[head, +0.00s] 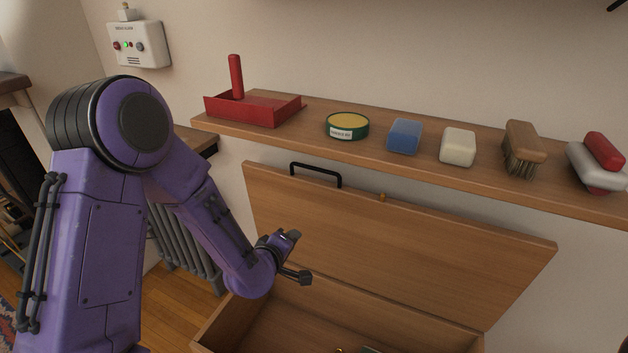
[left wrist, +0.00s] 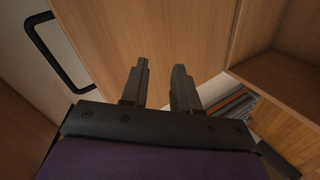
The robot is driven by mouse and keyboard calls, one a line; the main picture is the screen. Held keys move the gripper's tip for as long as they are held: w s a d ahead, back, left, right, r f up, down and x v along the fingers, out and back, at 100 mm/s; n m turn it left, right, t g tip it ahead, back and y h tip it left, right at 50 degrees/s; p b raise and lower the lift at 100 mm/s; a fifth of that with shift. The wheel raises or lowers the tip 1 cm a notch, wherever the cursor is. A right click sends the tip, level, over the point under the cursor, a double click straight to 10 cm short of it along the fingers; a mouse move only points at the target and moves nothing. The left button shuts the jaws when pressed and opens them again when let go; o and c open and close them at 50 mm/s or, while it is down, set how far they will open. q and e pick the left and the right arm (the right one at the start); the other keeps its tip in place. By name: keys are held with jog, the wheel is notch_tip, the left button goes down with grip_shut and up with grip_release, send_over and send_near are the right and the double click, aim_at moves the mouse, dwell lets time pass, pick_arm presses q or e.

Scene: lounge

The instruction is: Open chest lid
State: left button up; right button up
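The wooden chest lid (head: 400,245) stands raised, leaning back toward the wall under the shelf. Its black handle (head: 316,172) is on the lid's top edge, left of the middle; it also shows in the left wrist view (left wrist: 53,55). The chest (head: 222,318) below is open, its inside partly visible. My left gripper (head: 298,257) is in front of the lid's left part, below the handle. Its two fingers (left wrist: 160,88) are apart with nothing between them. My right gripper is in neither view.
A wooden shelf (head: 290,128) above the lid holds a red tray (head: 262,110), a tin (head: 347,126), a blue block (head: 405,136), a white block (head: 458,147) and brushes. A radiator (head: 180,240) stands left, behind my arm.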

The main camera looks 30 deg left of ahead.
aim_at(315, 169)
pick_arm(q)
jog(key=w+r+n+t+b, duration=0.1)
jog(key=w+r+n+t, duration=0.4)
jog(key=r, duration=0.8)
jog(key=shift+m+g+h, duration=0.4)
jog(key=shift+m+g, duration=0.1)
jog(key=shift+m, duration=0.4)
jog(key=w, duration=0.3)
jog(key=w+a, duration=0.1)
jog(key=w, duration=0.6)
jog(key=shift+a+f, duration=0.2)
jog(key=shift+f, duration=0.2)
jog(key=shift+w, duration=0.3)
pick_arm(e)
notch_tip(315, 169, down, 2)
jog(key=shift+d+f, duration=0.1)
pick_arm(q)
grip_shut()
